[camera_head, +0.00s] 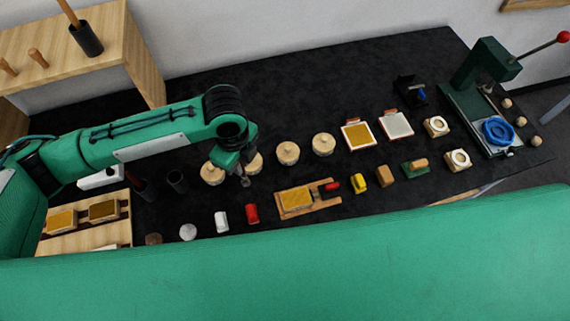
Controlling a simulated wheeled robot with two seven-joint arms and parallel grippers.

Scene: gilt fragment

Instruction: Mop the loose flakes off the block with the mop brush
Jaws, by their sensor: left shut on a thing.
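My left gripper (243,179) comes in from the left and hangs over the dark bench, pointing down. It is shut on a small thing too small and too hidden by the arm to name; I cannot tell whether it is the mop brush. A gold-faced block (296,200) lies in a wooden cradle (322,206), to the right of and nearer than the gripper, apart from it. Loose flakes on the block are too small to make out. My right gripper is not in view.
Round wooden-topped jars (288,153) stand behind the block. Red (252,214) and white (221,222) items lie left of it, a yellow item (359,180) right. Dark cups (177,181) stand left. A green press (482,95) is far right. The bench's back strip is clear.

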